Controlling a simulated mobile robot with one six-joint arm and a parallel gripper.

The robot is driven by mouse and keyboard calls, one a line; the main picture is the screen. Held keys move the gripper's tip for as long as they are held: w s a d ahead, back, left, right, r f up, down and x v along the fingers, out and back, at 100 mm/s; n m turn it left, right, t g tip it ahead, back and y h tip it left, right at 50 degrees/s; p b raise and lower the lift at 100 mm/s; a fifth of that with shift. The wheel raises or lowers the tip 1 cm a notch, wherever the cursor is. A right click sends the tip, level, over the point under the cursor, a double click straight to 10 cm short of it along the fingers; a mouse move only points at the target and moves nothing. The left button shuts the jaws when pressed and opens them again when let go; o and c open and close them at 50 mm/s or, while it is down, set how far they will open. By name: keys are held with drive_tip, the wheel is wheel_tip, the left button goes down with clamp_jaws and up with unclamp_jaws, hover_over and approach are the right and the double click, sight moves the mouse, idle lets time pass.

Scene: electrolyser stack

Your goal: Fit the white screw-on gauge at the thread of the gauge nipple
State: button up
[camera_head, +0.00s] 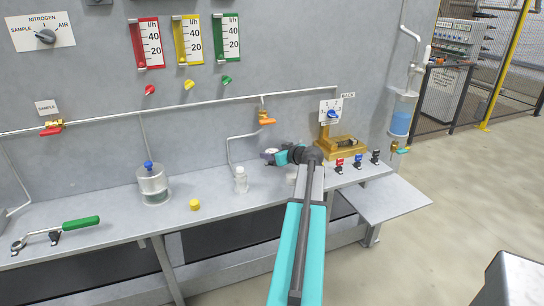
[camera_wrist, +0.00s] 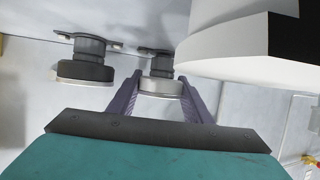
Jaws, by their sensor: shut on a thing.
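My gripper (camera_head: 275,155) is over the bench, close to the grey panel, at the end of my teal arm. In the wrist view, its two purple fingers (camera_wrist: 162,103) are closed around a pale, round-rimmed part, apparently the white gauge (camera_wrist: 160,88), seen edge-on. Directly behind it is a dark grey neck on a flange (camera_wrist: 158,64), apparently the gauge nipple. The gauge overlaps the neck in this view; I cannot tell whether they touch or whether threads engage. The thread is hidden. In the head view the gauge is too small to make out clearly.
A similar dark fitting (camera_wrist: 85,67) is left of the fingers. A large white round-edged body (camera_wrist: 235,45) looms close on the right. On the bench are a white bottle (camera_head: 241,180), a yellow cap (camera_head: 195,204), a glass jar (camera_head: 153,187) and a yellow-brown fixture (camera_head: 325,147).

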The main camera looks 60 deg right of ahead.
sight(272, 151)
drive_tip(key=shift+r+b, duration=0.5)
drive_tip(key=shift+r, duration=1.05)
drive_tip(key=s+a+b, duration=0.1)
drive_tip(key=s+a, duration=0.1)
drive_tip(key=s, duration=0.2)
drive_tip(key=s+a+r+b, duration=0.1)
drive_tip(key=s+a, duration=0.2)
drive_tip(key=s, duration=0.2)
drive_tip(key=s+a+b, duration=0.1)
drive_tip(key=s+a, duration=0.2)
drive_tip(key=s, duration=0.2)
drive_tip(key=shift+r, duration=0.25)
drive_tip(key=shift+w, duration=0.15)
